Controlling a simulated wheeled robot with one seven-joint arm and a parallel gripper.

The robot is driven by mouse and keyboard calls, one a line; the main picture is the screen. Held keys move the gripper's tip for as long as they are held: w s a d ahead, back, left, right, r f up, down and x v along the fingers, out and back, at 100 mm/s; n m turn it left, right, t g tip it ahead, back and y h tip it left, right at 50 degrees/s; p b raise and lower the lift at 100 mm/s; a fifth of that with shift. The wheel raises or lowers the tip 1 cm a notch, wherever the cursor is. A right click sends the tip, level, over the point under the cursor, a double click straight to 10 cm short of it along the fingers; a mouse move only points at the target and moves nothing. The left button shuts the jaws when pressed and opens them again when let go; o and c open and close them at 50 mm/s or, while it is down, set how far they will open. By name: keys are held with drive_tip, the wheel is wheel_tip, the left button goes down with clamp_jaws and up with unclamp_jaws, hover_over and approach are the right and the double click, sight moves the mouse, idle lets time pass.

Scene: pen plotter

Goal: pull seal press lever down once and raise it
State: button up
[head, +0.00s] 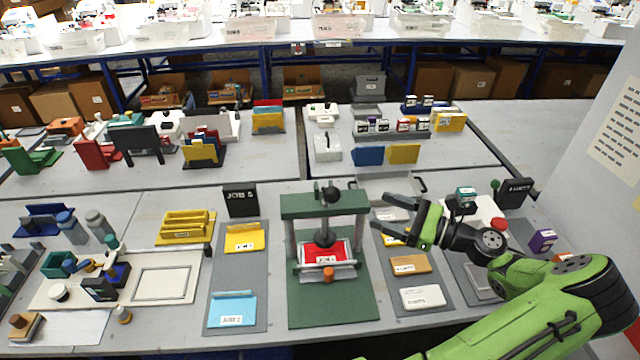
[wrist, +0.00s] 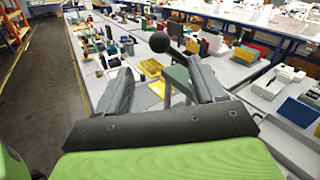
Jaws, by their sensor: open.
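The green seal press (head: 295,208) stands at the front middle of the table. Its lever ends in a black ball knob (head: 333,195) at the top of the frame; the knob also shows in the wrist view (wrist: 159,42). A red piece (head: 318,250) lies in the press under the dark ram. My gripper (head: 386,212) is open and empty, to the right of the press top, with its fingers pointing left. In the wrist view the knob appears beyond the fingertips, between the two fingers (wrist: 160,75), apart from them.
Grey mats with cards flank the press: a blue card (head: 232,308) and yellow card on the left, an orange card (head: 410,263) and white card on the right. A black job sign (head: 241,200) stands left. Folders and small boxes stand behind. A white panel rises at right.

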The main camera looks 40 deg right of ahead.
sight(325, 192)
drive_tip(key=x, duration=1.5)
drive_tip(key=shift+w+a+f, duration=0.2)
drive_tip(key=shift+w+f, duration=0.05)
drive_tip(key=shift+f, duration=0.1)
drive_tip(key=shift+c, duration=0.2)
clamp_jaws()
